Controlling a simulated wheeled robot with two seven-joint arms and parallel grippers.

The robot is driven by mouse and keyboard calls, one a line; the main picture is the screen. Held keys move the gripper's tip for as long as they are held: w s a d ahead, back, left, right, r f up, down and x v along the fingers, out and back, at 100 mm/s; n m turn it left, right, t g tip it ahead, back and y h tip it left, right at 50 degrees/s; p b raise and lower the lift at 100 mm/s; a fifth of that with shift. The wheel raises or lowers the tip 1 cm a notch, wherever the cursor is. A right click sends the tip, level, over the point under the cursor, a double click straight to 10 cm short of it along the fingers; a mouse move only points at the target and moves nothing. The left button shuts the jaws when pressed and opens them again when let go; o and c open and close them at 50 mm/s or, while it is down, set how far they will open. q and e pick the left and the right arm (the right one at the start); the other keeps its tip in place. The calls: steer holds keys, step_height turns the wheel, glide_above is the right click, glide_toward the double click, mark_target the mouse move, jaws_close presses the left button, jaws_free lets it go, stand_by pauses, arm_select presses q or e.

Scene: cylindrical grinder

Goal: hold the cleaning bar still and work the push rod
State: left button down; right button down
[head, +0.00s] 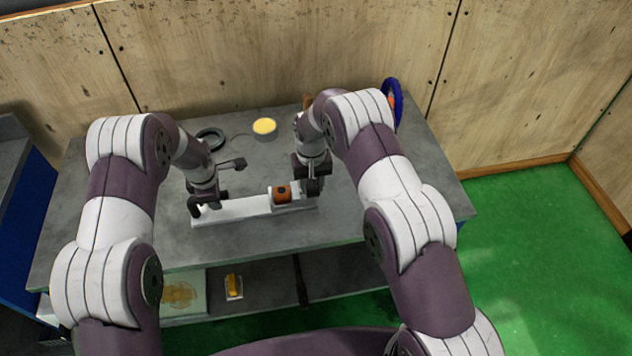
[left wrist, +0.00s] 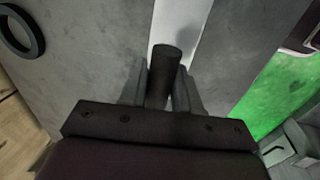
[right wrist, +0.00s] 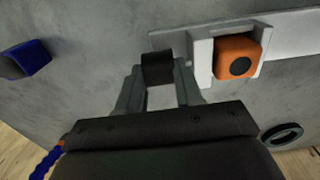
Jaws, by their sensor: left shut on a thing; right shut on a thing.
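A long white bar-shaped device (head: 245,209) lies along the front of the grey table. An orange block with a dark round centre (head: 282,194) sits in its white housing near the right end. My left gripper (head: 207,200) is shut on a dark cylinder at the device's left end; the cylinder (left wrist: 165,62) stands between the fingers in the left wrist view. My right gripper (head: 313,187) is shut on another dark cylinder (right wrist: 158,68) beside the orange block's housing. I cannot tell which cylinder belongs to the push rod.
A black ring (head: 210,138) and a round tin with yellow content (head: 264,128) are behind the device. A blue ring-shaped item (head: 392,98) is at the table's back right. A yellow item (head: 233,285) lies on the lower shelf.

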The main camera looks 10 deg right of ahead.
arm_select(q)
steer(key=shift+d, duration=0.15)
arm_select(e)
steer(key=c, duration=0.7)
jaws_free()
steer(key=shift+a, duration=0.15)
steer(key=shift+c, duration=0.2)
steer(key=shift+d, duration=0.25)
step_height(320, 180, up, 12)
steer(key=d, duration=0.1)
steer(key=shift+n+g, duration=0.3)
steer(key=s+d, duration=0.1)
steer(key=s, duration=0.8)
steer(key=s+d+r, duration=0.1)
steer(key=s+d, duration=0.1)
steer(key=s, duration=0.7)
steer(key=s+d+r, duration=0.1)
steer(key=s+d, duration=0.1)
steer(key=s, duration=0.7)
steer(key=shift+s+d, duration=0.2)
steer(key=shift+s, duration=0.05)
